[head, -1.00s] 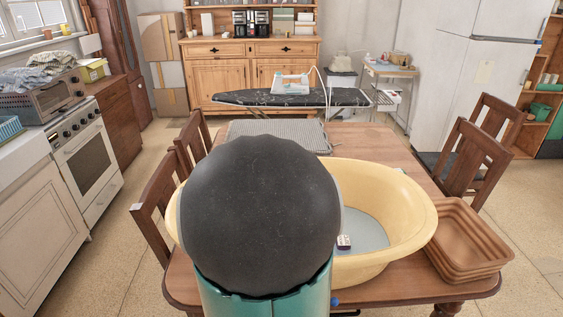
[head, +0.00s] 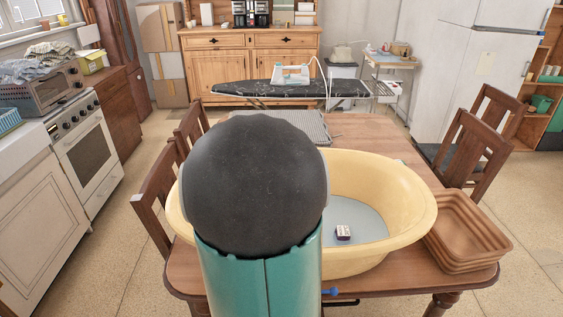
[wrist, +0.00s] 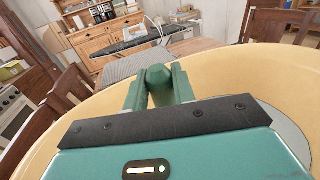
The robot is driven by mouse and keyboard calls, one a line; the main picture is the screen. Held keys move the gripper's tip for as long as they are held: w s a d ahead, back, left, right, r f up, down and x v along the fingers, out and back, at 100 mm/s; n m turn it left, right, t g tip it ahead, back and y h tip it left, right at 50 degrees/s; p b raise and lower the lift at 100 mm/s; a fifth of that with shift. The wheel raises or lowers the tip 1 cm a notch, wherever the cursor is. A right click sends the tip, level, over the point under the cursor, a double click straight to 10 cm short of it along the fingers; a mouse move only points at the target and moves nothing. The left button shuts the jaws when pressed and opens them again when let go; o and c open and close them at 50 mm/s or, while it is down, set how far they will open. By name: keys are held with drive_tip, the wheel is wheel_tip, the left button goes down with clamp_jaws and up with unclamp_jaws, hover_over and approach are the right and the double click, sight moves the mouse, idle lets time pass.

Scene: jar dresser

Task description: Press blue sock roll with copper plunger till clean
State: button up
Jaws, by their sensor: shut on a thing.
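A large yellow basin (head: 385,240) stands on the wooden table, with pale blue-grey water or a flat floor (head: 362,217) inside. My gripper (wrist: 158,88) shows in the wrist view over the basin, its two green fingers shut on a green, blunt-ended handle (wrist: 157,76). The rest of the held thing is hidden, so I cannot see any copper part. In the head view my arm's dark dome and teal link cover the gripper and the basin's left half. I see no blue sock roll; it may be behind my arm.
A small white-and-dark block (head: 343,232) lies in the basin. Stacked brown trays (head: 468,236) stand right of it on the table (head: 440,280). A grey ribbed mat (head: 300,128) lies behind. Chairs (head: 476,150) flank the table; an ironing board (head: 250,89) stands beyond.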

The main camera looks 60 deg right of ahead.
drive_tip(key=shift+r, duration=1.8)
drive_tip(key=shift+f, duration=0.15)
drive_tip(key=shift+f, duration=1.65)
drive_tip(key=shift+r, duration=1.8)
drive_tip(key=shift+f, duration=0.15)
drive_tip(key=shift+f, duration=1.65)
